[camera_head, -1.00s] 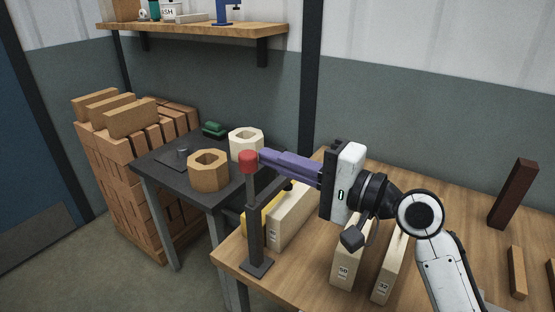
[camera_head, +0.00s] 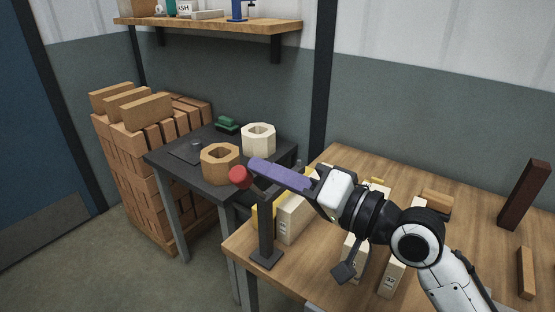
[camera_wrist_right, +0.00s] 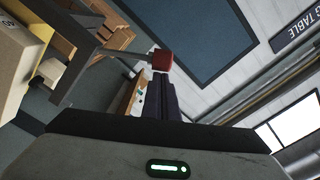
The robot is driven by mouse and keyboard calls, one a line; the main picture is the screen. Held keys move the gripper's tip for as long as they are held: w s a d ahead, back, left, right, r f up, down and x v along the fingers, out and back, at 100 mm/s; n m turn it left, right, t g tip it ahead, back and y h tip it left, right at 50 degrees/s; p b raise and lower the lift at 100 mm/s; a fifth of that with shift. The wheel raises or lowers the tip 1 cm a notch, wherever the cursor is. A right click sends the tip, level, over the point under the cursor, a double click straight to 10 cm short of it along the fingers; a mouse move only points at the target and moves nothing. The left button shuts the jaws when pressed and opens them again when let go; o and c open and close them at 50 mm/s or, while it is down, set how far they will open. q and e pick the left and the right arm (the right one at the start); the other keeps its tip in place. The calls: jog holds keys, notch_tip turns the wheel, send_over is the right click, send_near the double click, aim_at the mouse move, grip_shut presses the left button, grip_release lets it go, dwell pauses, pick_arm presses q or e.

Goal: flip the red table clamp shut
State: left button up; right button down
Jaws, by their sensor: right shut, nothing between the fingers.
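The table clamp (camera_head: 266,230) is a dark post on a flat foot at the left edge of the wooden table. Its red knob (camera_head: 239,176) sits at the upper left of the post, and the lever is tilted to the left. My right gripper (camera_head: 254,168) has purple fingers, shut and empty, just above and right of the knob; contact cannot be told. In the right wrist view the red knob (camera_wrist_right: 162,61) shows at the tips of the purple fingers (camera_wrist_right: 158,98), with the dark clamp arm (camera_wrist_right: 95,58) to its left. My left gripper is out of view.
Pale numbered blocks (camera_head: 295,217) stand behind and right of the clamp on the wooden table (camera_head: 400,180). A dark side table (camera_head: 185,165) holds a brown hexagonal ring (camera_head: 220,164) and a cream one (camera_head: 258,140). A dark red brick (camera_head: 524,195) stands at the right.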

jog(key=s+n, duration=0.1)
jog(key=a+f+n, duration=0.1)
jog(key=shift+s+a+f+n, duration=0.1)
jog(key=shift+s+a+n, duration=0.05)
jog(key=shift+s+n, duration=0.25)
jog(key=n, duration=0.1)
jog(key=s+a+f+n, duration=0.1)
jog(key=shift+s+f+n, duration=0.2)
jog(key=shift+f+n, duration=0.05)
jog(key=shift+n, duration=0.05)
jog(key=shift+f, duration=0.15)
notch_tip(320, 180, up, 5)
jog(key=w+d+p, duration=0.1)
jog(key=d+p, duration=0.1)
jog(key=p, duration=0.1)
jog(key=f+b+v, duration=0.1)
jog(key=b+v, duration=0.1)
jog(key=v, duration=0.8)
jog(key=shift+b, duration=0.4)
